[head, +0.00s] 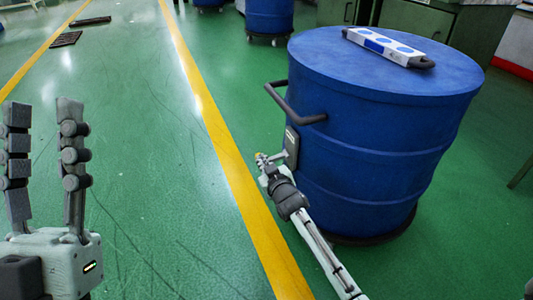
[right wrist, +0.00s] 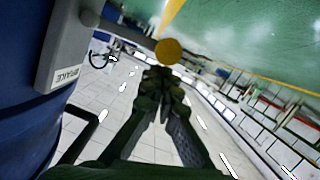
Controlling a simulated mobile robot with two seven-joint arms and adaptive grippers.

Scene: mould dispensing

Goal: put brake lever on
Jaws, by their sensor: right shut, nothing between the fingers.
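A blue drum (head: 375,130) carries a grey brake box (head: 291,148) on its left side. In the right wrist view the brake box (right wrist: 72,50) bears a label reading BRAKE. The brake lever (right wrist: 120,42) is a dark rod running from the box to a round yellow knob (right wrist: 168,51). In the head view the knob is small, at the right gripper's tip. My right gripper (head: 266,172) is shut and empty, its fingertips (right wrist: 158,76) just by the knob; I cannot tell whether they touch. My left gripper (head: 43,112) is open and empty, fingers upright, far from the drum.
A dark handle (head: 295,106) sticks out of the drum's left side above the brake box. A white and blue panel (head: 388,47) lies on the drum's top. More blue drums (head: 269,16) stand behind.

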